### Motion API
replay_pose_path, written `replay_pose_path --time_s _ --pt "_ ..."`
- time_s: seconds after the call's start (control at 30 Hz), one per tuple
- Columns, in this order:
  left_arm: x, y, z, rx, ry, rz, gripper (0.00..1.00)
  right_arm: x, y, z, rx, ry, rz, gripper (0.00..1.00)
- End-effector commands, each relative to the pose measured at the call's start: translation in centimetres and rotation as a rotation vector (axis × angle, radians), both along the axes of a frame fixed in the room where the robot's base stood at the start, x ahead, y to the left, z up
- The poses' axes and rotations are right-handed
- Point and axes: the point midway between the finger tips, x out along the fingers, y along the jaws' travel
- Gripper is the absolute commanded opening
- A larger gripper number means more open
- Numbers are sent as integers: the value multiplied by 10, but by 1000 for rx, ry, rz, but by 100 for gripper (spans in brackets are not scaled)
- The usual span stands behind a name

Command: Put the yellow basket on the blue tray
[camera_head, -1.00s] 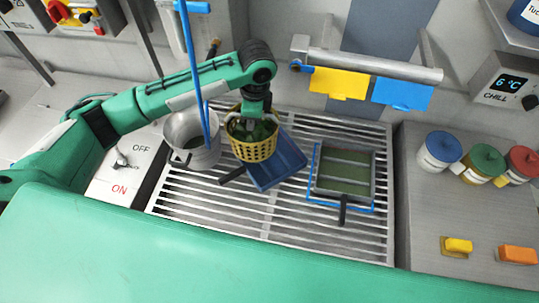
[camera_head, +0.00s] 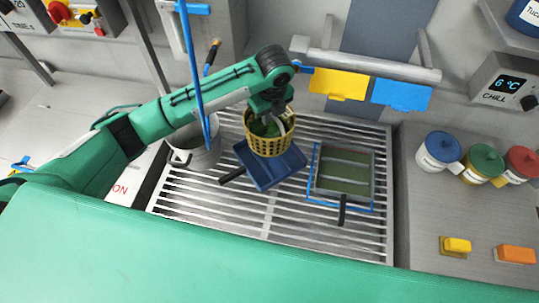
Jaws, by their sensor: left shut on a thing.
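The yellow basket (camera_head: 268,142) with greens (camera_head: 262,129) in it is upright in the middle of the head view. My left gripper (camera_head: 272,112) reaches it from above and is shut on it; the fingertips are partly hidden by the basket. The blue tray (camera_head: 265,178) with a dark handle (camera_head: 232,175) lies on the slatted rack, below and partly behind the basket in the picture. I cannot tell whether the basket touches the tray. My right gripper is not in view.
A grey pot (camera_head: 200,155) stands left of the basket. A green-filled pan (camera_head: 343,172) inside a blue outline is to the right. Several lidded jars (camera_head: 438,152) and orange and yellow blocks (camera_head: 516,254) are farther right. The rack's (camera_head: 250,222) front slats are bare.

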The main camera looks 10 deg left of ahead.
Motion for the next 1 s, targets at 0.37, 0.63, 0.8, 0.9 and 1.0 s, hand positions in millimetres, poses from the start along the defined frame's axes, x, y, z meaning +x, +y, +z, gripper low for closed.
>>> replay_pose_path --time_s 0.37,0.63,0.8,0.9,1.0 --pt "0 -1 -49 0 2 -21 0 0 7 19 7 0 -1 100" --pt "0 -1 -72 -1 0 -22 0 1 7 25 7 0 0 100" --pt "0 -1 -94 -1 0 -21 0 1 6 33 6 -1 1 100" --pt "1 -1 -100 -1 -1 -21 0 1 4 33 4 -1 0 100" --pt "1 -1 -100 0 -2 -21 0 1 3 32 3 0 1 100"
